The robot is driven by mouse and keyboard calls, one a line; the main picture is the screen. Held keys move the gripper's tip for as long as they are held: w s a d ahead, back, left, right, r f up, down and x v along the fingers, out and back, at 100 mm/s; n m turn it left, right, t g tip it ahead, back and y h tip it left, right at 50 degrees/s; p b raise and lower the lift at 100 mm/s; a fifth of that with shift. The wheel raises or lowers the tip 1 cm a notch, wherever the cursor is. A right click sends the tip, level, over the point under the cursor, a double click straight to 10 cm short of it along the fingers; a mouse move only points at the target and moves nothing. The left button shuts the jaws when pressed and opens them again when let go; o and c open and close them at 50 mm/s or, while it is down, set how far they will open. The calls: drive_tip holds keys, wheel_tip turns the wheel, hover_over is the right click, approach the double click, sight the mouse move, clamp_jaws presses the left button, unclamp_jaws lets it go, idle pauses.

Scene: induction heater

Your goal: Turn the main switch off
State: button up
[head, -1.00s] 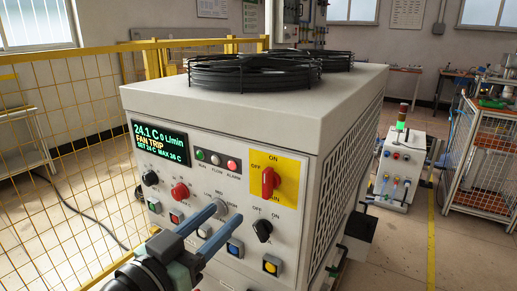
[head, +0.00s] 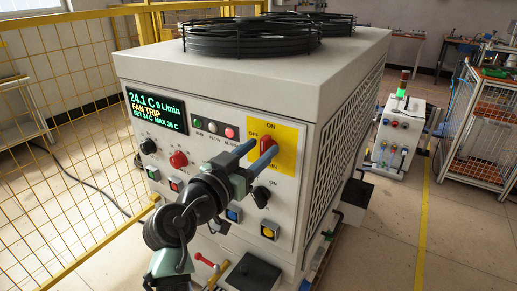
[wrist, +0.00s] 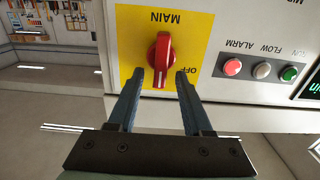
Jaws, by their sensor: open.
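The main switch is a red rotary handle (head: 267,146) on a yellow plate (head: 289,152) at the upper right of the cabinet's front panel. Its handle stands upright, in line with the ON mark above and away from OFF at the left. In the upside-down wrist view the red handle (wrist: 163,56) is upright below the MAIN label, with OFF to its right. My gripper (head: 262,149) is open in front of the plate. In the wrist view my gripper (wrist: 159,74) has one fingertip on each side of the handle's lower end, with gaps visible. The depth between tips and handle is unclear.
The display (head: 157,112) reads FAN TRIP, and the alarm lamp (head: 229,133) is red. A black rotary knob (head: 261,195) sits below the yellow plate, with several buttons around. A yellow mesh fence (head: 65,150) stands at the left.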

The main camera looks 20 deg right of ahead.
drive_tip(key=shift+w+d, duration=0.1)
drive_tip(key=shift+d, duration=0.05)
clamp_jaws()
drive_tip(key=shift+n, duration=0.4)
drive_tip(key=shift+w+n+p, duration=0.15)
drive_tip(key=shift+n+p, duration=0.25)
drive_tip(key=shift+n, duration=0.6)
drive_tip(key=shift+w+a+f+n+p, duration=0.15)
drive_tip(key=shift+n+p, duration=0.45)
drive_tip(key=shift+n, duration=0.85)
drive_tip(key=shift+w+a+f+n+p, duration=0.15)
drive_tip(key=shift+n+p, duration=0.4)
drive_tip(key=shift+n, duration=0.95)
drive_tip(key=shift+w+a+f+n+p, duration=0.15)
drive_tip(key=shift+n+p, duration=0.45)
drive_tip(key=shift+n, duration=0.85)
